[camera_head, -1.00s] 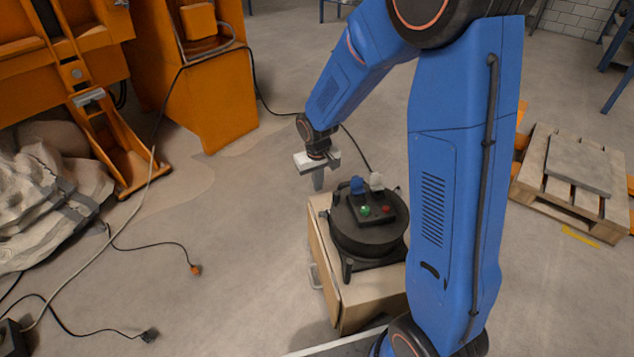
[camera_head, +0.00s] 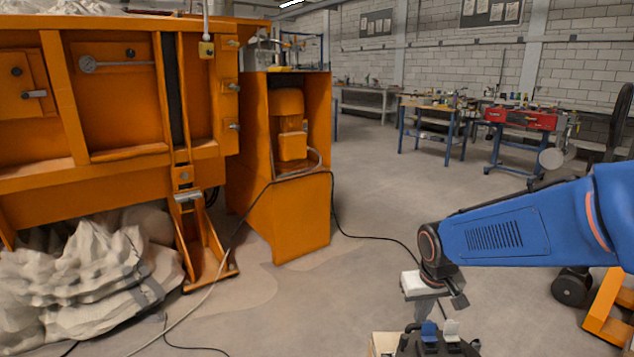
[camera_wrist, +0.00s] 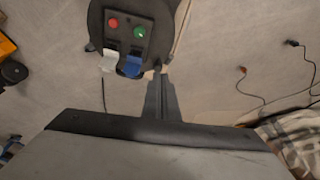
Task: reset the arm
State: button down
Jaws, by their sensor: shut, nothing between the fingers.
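My gripper (camera_head: 425,308) hangs from the end of my blue arm at the lower right of the head view, pointing down. In the wrist view my gripper (camera_wrist: 161,84) shows its fingers together with nothing between them. Just beyond the fingertips is a black control unit (camera_wrist: 128,12) with a red and a green button and a white and a blue switch. In the head view only the top of this unit (camera_head: 436,346) shows at the bottom edge, below the gripper. I cannot tell whether the fingertips touch it.
An orange machine (camera_head: 122,100) fills the left, with an orange cabinet (camera_head: 255,215) beside it. Cables (camera_head: 375,238) run over the floor. Workbenches (camera_head: 437,110) stand far back. The middle floor is clear.

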jog(key=s+d+r+t, duration=0.1)
jog(key=s+r, duration=0.3)
jog(key=s, duration=0.6)
jog(key=s+d+r, duration=0.2)
jog(key=s+r, duration=0.2)
jog(key=s, duration=0.7)
jog(key=shift+s+d+m+t, duration=0.15)
jog(key=shift+d+m+t, duration=0.05)
jog(key=shift+m+t, duration=0.2)
jog(key=shift+r, duration=0.1)
